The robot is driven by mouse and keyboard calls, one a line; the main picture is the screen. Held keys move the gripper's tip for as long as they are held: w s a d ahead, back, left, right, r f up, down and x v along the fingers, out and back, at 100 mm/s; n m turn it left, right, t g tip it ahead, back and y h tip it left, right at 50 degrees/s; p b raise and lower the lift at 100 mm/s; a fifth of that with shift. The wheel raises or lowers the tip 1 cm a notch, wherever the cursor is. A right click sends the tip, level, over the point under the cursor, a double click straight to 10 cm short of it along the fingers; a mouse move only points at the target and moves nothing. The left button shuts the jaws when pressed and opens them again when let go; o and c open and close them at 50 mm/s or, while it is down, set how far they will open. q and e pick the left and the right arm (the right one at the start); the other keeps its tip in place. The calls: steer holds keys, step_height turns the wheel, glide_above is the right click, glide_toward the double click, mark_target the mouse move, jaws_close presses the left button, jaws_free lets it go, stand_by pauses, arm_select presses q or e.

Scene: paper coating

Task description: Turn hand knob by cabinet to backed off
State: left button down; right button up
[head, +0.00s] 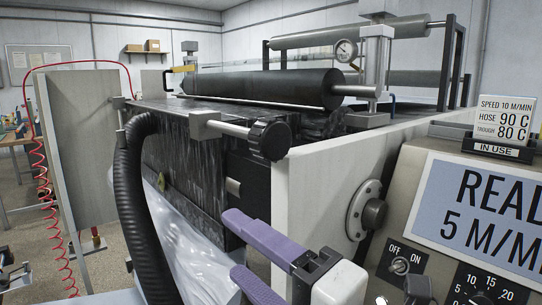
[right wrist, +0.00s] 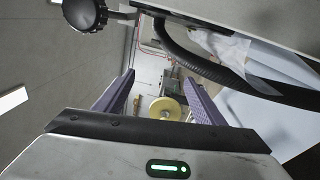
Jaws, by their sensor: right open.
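The black lobed hand knob (head: 270,139) sits on the end of a steel shaft from a metal block (head: 203,124), at the front of the dark coating machine. It stands left of the cream cabinet (head: 325,190). It also shows at the top left of the right wrist view (right wrist: 85,14). My right gripper (head: 236,246) has purple fingers and is open and empty, below and slightly left of the knob, not touching it. In the right wrist view the open fingers (right wrist: 160,78) have nothing between them. My left gripper does not show.
A black corrugated hose (head: 130,190) and clear plastic sheet (head: 185,255) hang left of my right gripper. A control panel (head: 470,220) stands at the right. A round flange (head: 366,209) juts from the cabinet's side. A dark roller (head: 265,85) lies behind the knob.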

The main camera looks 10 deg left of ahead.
step_height(320, 180, up, 3)
steer(key=s+n+g+y, duration=0.1)
steer(key=s+n+g, duration=0.1)
steer(key=n, duration=0.4)
steer(key=n+t+h, duration=0.2)
steer(key=n, duration=1)
glide_toward(278, 139)
steer(key=a, duration=0.1)
steer(key=x, duration=0.9)
steer(key=shift+w, duration=0.4)
steer(key=shift+w+a, duration=0.2)
steer(key=shift+a, duration=0.1)
steer(key=shift+w+a, duration=0.15)
steer(key=shift+a, duration=0.05)
steer(key=c, duration=1.1)
steer(key=shift+o, duration=0.2)
